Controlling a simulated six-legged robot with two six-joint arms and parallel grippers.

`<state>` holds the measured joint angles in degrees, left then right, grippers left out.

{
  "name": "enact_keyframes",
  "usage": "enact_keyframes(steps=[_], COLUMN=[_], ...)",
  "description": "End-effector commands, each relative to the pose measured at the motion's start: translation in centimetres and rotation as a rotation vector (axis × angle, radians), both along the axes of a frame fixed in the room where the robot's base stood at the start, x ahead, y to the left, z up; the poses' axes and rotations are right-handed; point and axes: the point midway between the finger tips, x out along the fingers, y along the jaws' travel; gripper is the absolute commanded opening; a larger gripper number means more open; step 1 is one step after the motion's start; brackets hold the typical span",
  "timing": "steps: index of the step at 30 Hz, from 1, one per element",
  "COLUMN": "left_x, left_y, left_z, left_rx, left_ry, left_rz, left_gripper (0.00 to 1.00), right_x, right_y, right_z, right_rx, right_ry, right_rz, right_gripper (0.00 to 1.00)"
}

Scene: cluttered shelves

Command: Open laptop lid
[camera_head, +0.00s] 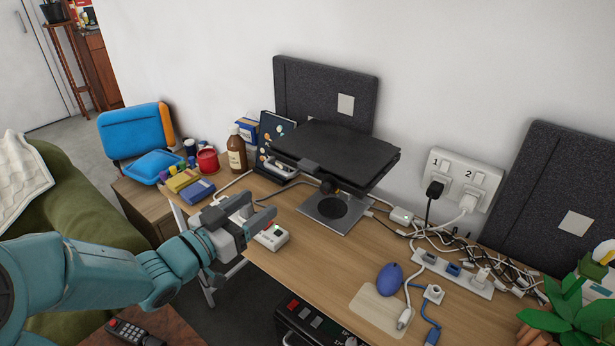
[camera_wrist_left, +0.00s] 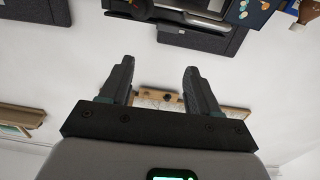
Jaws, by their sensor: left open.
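A black laptop (camera_head: 335,152) lies with its lid shut, flat on a raised stand (camera_head: 337,208) on the wooden desk in the head view. My left gripper (camera_head: 257,211) is in front of the laptop, to its lower left in the head view, near the desk's front edge. Its fingers are apart and hold nothing. A gap separates it from the laptop. In the left wrist view the open fingers (camera_wrist_left: 159,70) have empty space between them. Dark shapes at the top edge there may include the laptop, but I cannot tell. My right gripper is not in view.
A brown bottle (camera_head: 236,150) and a dark book (camera_head: 274,138) stand left of the laptop. Cables and a power strip (camera_head: 452,273) crowd the right side. A blue mouse (camera_head: 390,279) lies in front.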

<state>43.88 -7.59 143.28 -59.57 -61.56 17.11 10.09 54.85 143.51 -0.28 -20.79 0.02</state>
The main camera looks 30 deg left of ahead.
Motion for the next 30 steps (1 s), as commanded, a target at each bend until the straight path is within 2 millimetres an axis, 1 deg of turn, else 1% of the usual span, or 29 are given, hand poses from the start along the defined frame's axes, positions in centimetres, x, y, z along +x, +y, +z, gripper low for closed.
enact_keyframes(steps=[1, 2, 5, 8, 15, 21, 25, 30], left_x=[-0.2, -0.1, 0.9, 2.8, 8.8, 13.2, 15.1, 16.1], left_y=[0.6, 0.8, 0.9, 0.6, 0.0, -0.4, -0.6, -0.7], left_z=[-0.3, -0.4, -0.4, -0.4, -0.3, -0.3, -0.3, -0.4], left_rx=[0.005, 0.004, 0.001, 0.000, 0.000, 0.000, 0.000, 0.001], left_ry=[-0.001, 0.002, 0.004, 0.003, 0.004, 0.005, 0.005, 0.005], left_rz=[0.016, 0.019, 0.020, 0.015, 0.016, 0.019, 0.020, 0.021], left_gripper=[0.62, 0.62, 0.62, 0.62, 0.62, 0.62, 0.62, 0.62], right_x=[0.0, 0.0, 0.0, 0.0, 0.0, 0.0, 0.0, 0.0], right_y=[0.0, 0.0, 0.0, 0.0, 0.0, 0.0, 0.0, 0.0], right_z=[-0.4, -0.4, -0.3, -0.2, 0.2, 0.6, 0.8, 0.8], right_rx=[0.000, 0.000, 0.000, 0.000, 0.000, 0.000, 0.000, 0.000], right_ry=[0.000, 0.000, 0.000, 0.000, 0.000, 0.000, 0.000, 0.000], right_rz=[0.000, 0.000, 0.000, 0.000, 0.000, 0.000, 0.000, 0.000], right_gripper=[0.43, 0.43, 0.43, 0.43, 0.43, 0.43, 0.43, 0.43])
